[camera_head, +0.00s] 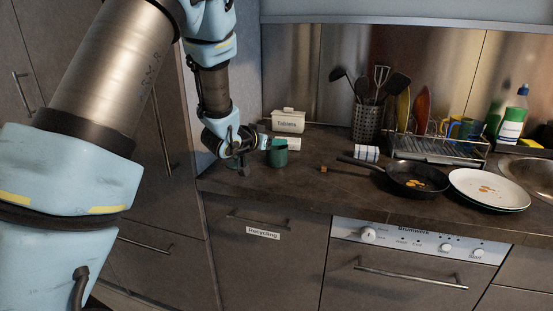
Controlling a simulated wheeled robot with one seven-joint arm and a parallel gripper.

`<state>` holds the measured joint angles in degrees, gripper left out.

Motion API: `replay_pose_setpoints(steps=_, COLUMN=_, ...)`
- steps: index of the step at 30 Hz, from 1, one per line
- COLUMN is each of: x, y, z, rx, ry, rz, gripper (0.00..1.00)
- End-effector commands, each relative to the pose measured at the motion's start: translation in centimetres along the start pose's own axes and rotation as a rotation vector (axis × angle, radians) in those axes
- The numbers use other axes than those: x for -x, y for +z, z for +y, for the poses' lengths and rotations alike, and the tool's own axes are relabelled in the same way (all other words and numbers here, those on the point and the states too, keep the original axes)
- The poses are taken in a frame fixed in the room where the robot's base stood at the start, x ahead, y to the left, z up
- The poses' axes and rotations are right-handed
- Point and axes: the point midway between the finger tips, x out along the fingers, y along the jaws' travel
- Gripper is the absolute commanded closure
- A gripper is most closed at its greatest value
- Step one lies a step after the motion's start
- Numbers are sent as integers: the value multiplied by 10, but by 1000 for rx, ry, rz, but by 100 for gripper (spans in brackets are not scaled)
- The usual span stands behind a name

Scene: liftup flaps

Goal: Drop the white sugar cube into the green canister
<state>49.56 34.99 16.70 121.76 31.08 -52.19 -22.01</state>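The dark green canister (278,155) stands on the counter, left of its middle, in the head view. A small brown cube (323,169) lies on the counter right of the canister.
Behind the canister are a white box labelled Tablets (288,121) and a low white object (287,143). To the right are a utensil holder (366,122), a rolled cloth (366,153), a black pan (417,179), a plate (489,188) and a dish rack (436,147). The front counter strip is clear.

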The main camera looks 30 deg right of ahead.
Motion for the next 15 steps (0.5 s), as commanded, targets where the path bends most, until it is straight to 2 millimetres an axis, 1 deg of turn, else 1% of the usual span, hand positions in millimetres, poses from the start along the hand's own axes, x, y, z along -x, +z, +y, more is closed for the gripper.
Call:
replay_pose_setpoints(steps=1, x=11, y=1, z=-1, rx=1, ry=-1, rz=2, gripper=49)
replay_pose_setpoints(steps=3, x=25, y=1, z=0, rx=0, ry=-2, rz=3, gripper=49)
replay_pose_setpoints(steps=9, x=59, y=1, z=-1, rx=0, ry=-2, rz=2, gripper=49)
replay_pose_setpoints(steps=12, x=69, y=1, z=0, rx=0, ry=-1, rz=1, gripper=49)
replay_pose_setpoints(steps=15, x=75, y=1, z=0, rx=0, ry=0, rz=0, gripper=49)
